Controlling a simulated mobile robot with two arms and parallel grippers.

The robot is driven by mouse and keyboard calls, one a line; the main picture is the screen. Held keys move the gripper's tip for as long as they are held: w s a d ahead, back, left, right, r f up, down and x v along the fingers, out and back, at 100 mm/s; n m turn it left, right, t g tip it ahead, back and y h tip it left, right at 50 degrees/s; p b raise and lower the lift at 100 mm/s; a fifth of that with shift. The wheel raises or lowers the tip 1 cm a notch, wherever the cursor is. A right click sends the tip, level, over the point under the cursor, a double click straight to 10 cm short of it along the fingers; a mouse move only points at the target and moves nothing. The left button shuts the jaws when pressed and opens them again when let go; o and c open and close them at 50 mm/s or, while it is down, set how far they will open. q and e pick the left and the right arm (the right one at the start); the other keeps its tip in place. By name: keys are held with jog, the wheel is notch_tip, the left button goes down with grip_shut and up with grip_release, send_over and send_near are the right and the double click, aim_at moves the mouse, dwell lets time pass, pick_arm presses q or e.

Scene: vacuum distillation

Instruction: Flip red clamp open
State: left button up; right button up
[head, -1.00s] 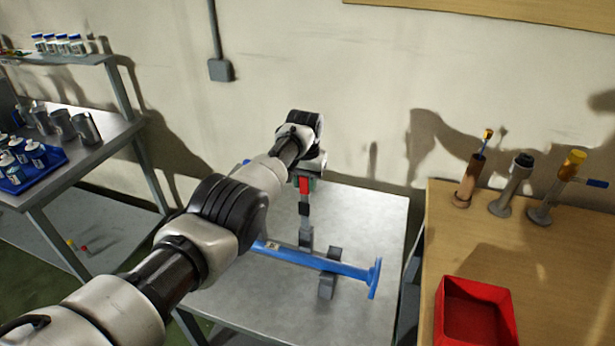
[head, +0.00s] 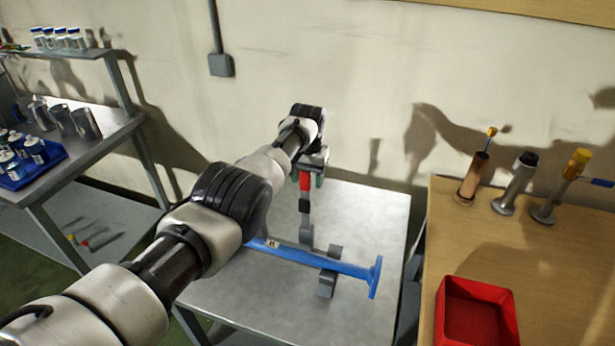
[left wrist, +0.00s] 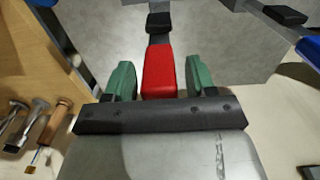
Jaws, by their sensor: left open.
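The red clamp handle (head: 305,181) stands upright on a dark and grey stem above the grey table. It also shows in the left wrist view (left wrist: 159,71). My left gripper (head: 307,178) is over the clamp's top, with its green fingers on either side of the red handle. In the left wrist view my left gripper (left wrist: 159,80) is open, with a narrow gap showing at each side of the handle. The wrist partly hides the handle's top in the head view. My right gripper is not in view.
A blue flanged tube (head: 345,266) lies across grey supports on the metal table (head: 375,215), close below my arm. A wooden table (head: 560,250) at right holds a red bin (head: 478,311) and several upright tools. Shelves with bottles stand at left.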

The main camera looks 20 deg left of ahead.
pick_arm(q)
jog(key=shift+r, duration=0.35)
notch_tip(320, 180, up, 10)
jog(key=b, duration=0.1)
dwell(0.3)
